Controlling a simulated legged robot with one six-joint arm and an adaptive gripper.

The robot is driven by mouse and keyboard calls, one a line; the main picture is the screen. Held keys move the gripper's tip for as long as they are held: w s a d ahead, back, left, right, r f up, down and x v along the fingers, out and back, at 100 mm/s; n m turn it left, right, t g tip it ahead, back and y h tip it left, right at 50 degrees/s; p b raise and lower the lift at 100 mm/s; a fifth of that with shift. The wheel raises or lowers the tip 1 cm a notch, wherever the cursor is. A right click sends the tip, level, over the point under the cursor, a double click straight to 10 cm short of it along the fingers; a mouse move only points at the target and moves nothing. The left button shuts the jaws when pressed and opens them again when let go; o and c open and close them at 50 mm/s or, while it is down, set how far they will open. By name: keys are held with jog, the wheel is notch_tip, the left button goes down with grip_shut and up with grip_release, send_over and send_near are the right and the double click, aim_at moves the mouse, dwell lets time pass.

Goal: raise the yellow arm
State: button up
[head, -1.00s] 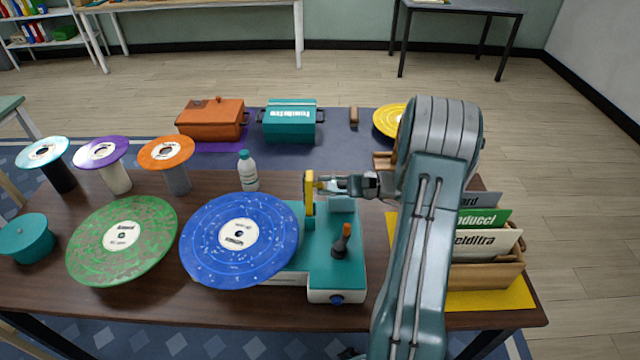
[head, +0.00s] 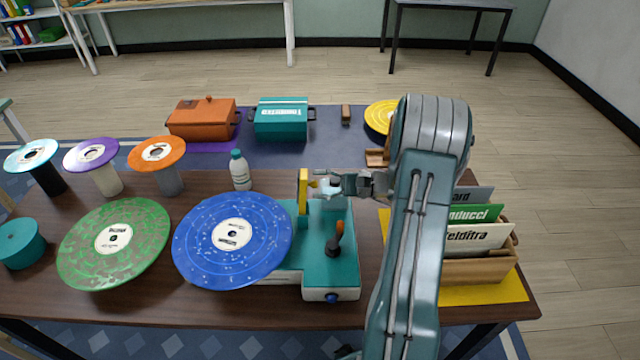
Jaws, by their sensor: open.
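The yellow arm (head: 303,191) stands on the teal and white player (head: 330,265), near its back edge, beside the blue disc (head: 232,240) that lies on the player's left part. My gripper (head: 322,184) is at the arm's right side, pointing left, with its fingers close to the yellow piece. The fingers are small in this view, and I cannot tell whether they touch it. A dark lever with an orange tip (head: 337,238) stands on the player's front right.
A green disc (head: 113,242) lies left of the blue one. A white bottle with a teal cap (head: 240,170) stands behind the blue disc. A wooden crate of sleeves (head: 478,268) is at the right. Three discs on stands are at the back left.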

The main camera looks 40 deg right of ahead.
jog(key=shift+r, duration=0.1)
notch_tip(320, 180, up, 10)
jog(key=shift+f, duration=0.2)
